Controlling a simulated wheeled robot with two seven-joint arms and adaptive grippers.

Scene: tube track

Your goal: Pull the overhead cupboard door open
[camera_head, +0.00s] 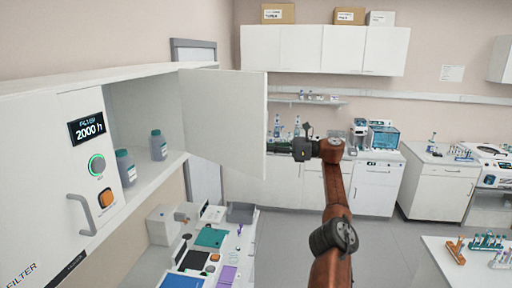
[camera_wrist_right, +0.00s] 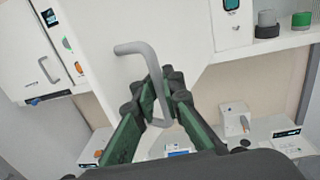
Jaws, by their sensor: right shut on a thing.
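The overhead cupboard's white door (camera_head: 228,120) stands swung out from the cupboard, wide open, with the shelf inside exposed. In the right wrist view the door's face (camera_wrist_right: 190,40) carries a grey bar handle (camera_wrist_right: 133,48). My right gripper (camera_wrist_right: 163,95) is shut on the handle, with its green fingers on either side of the bar's lower part. In the head view my right gripper (camera_head: 279,148) is at the door's outer edge; its fingertips and the handle are hidden behind the door. My left gripper is not in view.
Two capped bottles (camera_head: 159,146) stand on the cupboard shelf. A filter unit (camera_head: 60,170) with a display, knob and handle is left of it. Below is a bench (camera_head: 245,245) with trays and boxes. Free space and floor lie right of the door.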

